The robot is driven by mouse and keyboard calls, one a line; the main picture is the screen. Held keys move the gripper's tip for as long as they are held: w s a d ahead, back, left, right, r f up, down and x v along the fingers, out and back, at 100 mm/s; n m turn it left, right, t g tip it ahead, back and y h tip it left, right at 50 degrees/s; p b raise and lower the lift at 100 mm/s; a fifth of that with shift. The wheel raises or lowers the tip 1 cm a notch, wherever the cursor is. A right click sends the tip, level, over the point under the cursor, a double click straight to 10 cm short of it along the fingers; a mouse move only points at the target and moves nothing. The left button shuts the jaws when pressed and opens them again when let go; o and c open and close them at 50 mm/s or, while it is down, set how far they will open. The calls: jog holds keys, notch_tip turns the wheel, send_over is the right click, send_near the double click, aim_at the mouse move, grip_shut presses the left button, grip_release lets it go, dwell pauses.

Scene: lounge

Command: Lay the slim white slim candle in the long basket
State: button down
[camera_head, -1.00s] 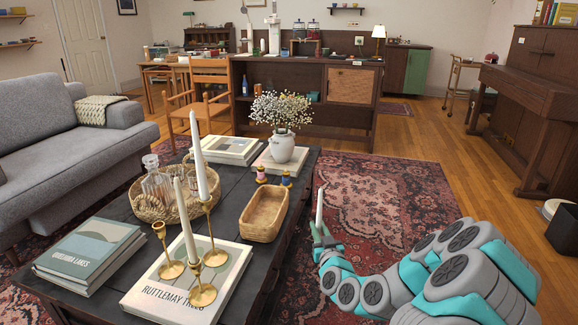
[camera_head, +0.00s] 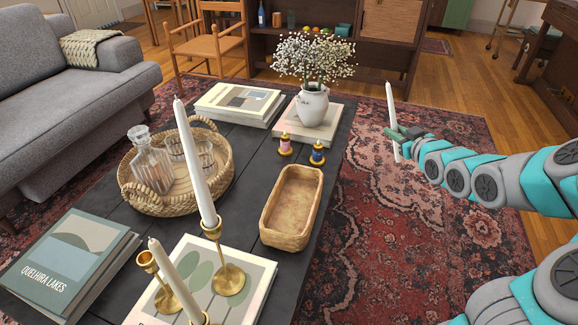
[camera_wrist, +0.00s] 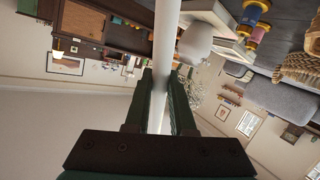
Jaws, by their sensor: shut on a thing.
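A slim white candle (camera_head: 390,105) is upright in my gripper (camera_head: 398,134), which is shut on it to the right of the coffee table, above the rug. In the wrist view the candle (camera_wrist: 166,45) runs between the two dark fingers (camera_wrist: 160,98). The long basket (camera_head: 292,208), a tan oblong tray, lies on the table's right side, left of and nearer than my gripper. Its inside looks empty. Two more white candles stand in brass holders: a taller one (camera_head: 197,165) and a nearer one (camera_head: 175,280), partly cut off by the frame's bottom edge.
A round wicker basket (camera_head: 133,196) holds a decanter and glasses. A white flower vase (camera_head: 312,104) stands on a book behind the long basket. Two small spools (camera_head: 317,153) sit between them. Books lie on the table's left and front. The rug on the right is clear.

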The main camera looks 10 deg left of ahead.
jog(key=s+a+r+n+g+y, duration=0.2)
jog(key=a+n+g, duration=0.3)
jog(key=a+n, duration=0.4)
jog(key=s+a+r+n+g+y, duration=0.1)
jog(key=s+a+r+n+g, duration=0.2)
jog(key=a+n+g, duration=0.45)
jog(key=shift+s+a+f+n+g+b, duration=0.1)
jog(key=shift+s+a+f+n+b, duration=0.35)
jog(key=shift+s+a+f+n, duration=1.9)
jog(key=shift+s+a+f+n+g+b, duration=0.1)
jog(key=shift+s+a+f+n+b, duration=0.85)
jog(key=shift+f, duration=2.7)
jog(key=shift+s+a+f+n+g+p, duration=0.1)
jog(key=shift+s+a+f+n, duration=1.2)
jog(key=shift+a+f+n, duration=1.25)
jog(key=shift+s+d+f+m+b, duration=0.1)
jog(key=shift+d+f+m+b, duration=0.1)
jog(key=shift+f, duration=0.4)
jog(key=shift+d+f+m+b, duration=0.15)
jog(key=shift+f+b, duration=0.1)
jog(key=shift+f, duration=0.35)
jog(key=shift+s+d+f+m+b, duration=0.1)
jog(key=shift+d+f+m+b, duration=0.1)
jog(key=shift+f, duration=0.4)
jog(key=shift+w+f, duration=0.15)
jog(key=shift+f, duration=0.05)
jog(key=shift+a+r, duration=0.1)
